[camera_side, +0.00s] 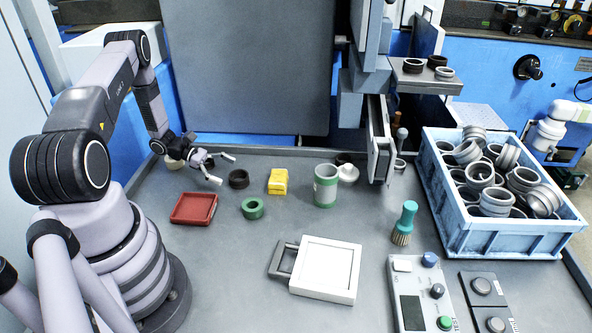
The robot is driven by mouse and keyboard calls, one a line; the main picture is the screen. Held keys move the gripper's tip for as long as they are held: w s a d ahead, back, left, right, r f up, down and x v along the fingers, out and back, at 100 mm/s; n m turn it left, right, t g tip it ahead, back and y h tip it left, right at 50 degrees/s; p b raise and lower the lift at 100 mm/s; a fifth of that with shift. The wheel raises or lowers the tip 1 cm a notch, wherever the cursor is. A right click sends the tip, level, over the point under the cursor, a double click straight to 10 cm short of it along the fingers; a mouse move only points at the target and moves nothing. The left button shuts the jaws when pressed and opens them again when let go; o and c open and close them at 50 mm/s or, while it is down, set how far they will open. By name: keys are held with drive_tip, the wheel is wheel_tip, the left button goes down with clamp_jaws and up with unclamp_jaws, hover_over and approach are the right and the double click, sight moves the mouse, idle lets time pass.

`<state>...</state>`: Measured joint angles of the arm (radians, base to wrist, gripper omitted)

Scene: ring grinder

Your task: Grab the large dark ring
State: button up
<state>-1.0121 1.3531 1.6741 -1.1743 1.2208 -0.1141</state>
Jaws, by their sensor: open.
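A dark ring (238,179) lies flat on the grey table, just right of my gripper. My gripper (225,169) is open and empty, with its two fingers spread and pointing right toward the dark ring. One fingertip appears above and left of the ring and the other at its left side. I cannot tell the exact height or gap between them. Another dark ring (343,159) sits further right at the back, partly hidden behind a green-banded can (326,186) and a pale round part (348,173).
A red tray (194,208), a green ring (253,208) and a yellow block (278,182) lie near the dark ring. A white square tray (326,266) is in front. A blue crate (512,241) of metal rings stands right. More rings sit on a raised shelf (425,82).

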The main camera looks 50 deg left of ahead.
sight(247, 180)
drive_tip(key=x, duration=0.4)
drive_tip(key=shift+s, duration=0.1)
